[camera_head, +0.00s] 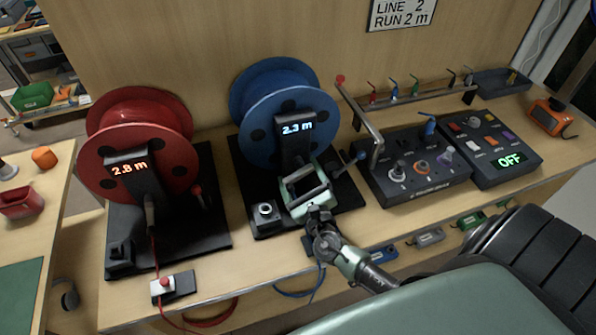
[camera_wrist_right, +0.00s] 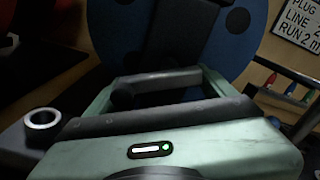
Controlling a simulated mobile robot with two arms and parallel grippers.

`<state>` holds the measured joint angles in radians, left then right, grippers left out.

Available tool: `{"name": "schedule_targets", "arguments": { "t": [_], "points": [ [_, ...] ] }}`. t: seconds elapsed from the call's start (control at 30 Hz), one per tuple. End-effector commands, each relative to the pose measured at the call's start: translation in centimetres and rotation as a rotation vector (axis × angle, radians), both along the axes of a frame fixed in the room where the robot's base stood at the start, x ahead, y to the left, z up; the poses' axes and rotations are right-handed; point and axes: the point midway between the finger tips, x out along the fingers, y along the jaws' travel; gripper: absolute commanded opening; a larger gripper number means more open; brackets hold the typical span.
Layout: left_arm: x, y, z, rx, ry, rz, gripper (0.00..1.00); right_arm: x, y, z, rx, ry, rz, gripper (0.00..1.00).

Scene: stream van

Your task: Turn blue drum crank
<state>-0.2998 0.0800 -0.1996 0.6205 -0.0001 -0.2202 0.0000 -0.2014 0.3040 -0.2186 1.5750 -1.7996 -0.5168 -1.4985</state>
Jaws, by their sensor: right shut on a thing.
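The blue drum (camera_head: 271,100) stands upright on a black base, and its display (camera_head: 297,127) reads 2.3 m. In the right wrist view, the blue drum (camera_wrist_right: 112,30) fills the top behind the jaws. My right gripper (camera_head: 306,183) is low in front of the drum, shut on the crank, which is mostly hidden by the jaws. In the right wrist view, a dark rounded knob (camera_wrist_right: 122,96) shows inside the frame of the jaws. My left gripper is not in view.
A red drum (camera_head: 140,133) reading 2.8 m stands left. Right are a knob box (camera_head: 415,181) and a switch box (camera_head: 487,147) showing OFF. A metal rail (camera_head: 410,97) with coloured hooks stands behind. A wall sign (camera_head: 402,13) reads LINE 2, RUN 2 m. A red-button box (camera_head: 172,287) lies in front.

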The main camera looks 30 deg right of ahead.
Motion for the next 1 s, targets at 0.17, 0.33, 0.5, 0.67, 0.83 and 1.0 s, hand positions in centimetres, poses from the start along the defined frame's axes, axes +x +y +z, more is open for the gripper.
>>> {"name": "schedule_targets", "arguments": {
  "t": [0.17, 0.33, 0.5, 0.67, 0.83, 1.0],
  "points": [
    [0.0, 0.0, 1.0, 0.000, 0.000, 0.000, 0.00, -0.2, -0.2, -0.3, -0.164, 0.047, 0.004, 0.44],
    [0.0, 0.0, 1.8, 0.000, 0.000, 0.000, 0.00, -0.2, -0.4, -0.3, -0.318, 0.084, 0.004, 0.44],
    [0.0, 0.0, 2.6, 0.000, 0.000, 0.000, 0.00, -0.3, -0.7, -0.3, -0.464, 0.119, 0.004, 0.44],
    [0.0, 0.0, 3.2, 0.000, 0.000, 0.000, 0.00, -0.3, -0.9, -0.3, -0.579, 0.146, 0.004, 0.44],
    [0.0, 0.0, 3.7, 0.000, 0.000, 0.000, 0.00, -0.4, -1.0, -0.3, -0.672, 0.167, 0.004, 0.44],
    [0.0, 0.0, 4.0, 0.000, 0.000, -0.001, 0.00, -0.4, -1.1, -0.3, -0.729, 0.180, 0.005, 0.44]
  ]
}}
